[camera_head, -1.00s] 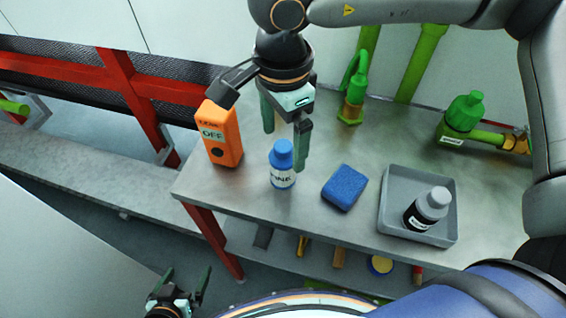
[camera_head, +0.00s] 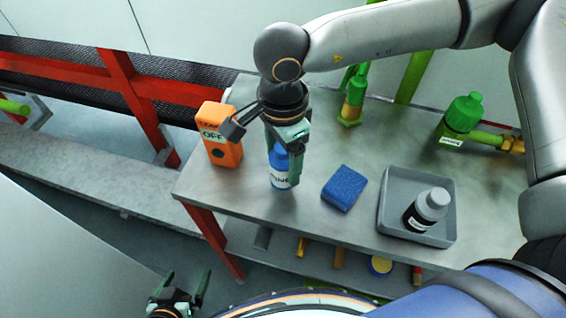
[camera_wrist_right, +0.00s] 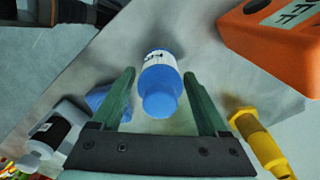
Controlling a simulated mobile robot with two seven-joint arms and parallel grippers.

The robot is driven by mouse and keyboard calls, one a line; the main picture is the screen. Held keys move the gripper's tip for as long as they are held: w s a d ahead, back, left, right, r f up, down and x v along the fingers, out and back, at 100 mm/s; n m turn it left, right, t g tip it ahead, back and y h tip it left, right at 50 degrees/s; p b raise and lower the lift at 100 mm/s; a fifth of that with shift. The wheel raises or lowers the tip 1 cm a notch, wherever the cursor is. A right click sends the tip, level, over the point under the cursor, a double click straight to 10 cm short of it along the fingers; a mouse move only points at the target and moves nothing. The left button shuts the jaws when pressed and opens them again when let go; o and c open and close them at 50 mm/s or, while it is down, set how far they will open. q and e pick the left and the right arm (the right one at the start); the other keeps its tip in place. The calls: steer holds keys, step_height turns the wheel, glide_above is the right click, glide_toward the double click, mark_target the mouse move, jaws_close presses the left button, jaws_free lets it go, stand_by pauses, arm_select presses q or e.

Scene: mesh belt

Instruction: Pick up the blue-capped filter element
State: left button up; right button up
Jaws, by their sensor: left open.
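The blue-capped filter element (camera_head: 281,181), a blue and white cylinder with dark lettering, stands upright near the front edge of the grey bench. In the head view my right gripper (camera_head: 284,162) is over it, its fingers hiding part of the cap. In the right wrist view the fingers of my right gripper (camera_wrist_right: 159,76) are spread, one on each side of the filter element (camera_wrist_right: 160,84), with visible gaps; it is not gripped. My left gripper (camera_head: 184,280) is open and empty, low at the bottom left, away from the bench.
An orange box marked OFF (camera_head: 221,136) stands left of the filter element, a blue sponge (camera_head: 344,187) to its right. Further right a grey tray (camera_head: 447,184) holds a grey-capped bottle (camera_head: 428,209). A green and brass fitting (camera_head: 352,102) stands behind. Clear bench lies between them.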

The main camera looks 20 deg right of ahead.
steer(key=c, duration=1.2)
steer(key=shift+o, duration=0.2)
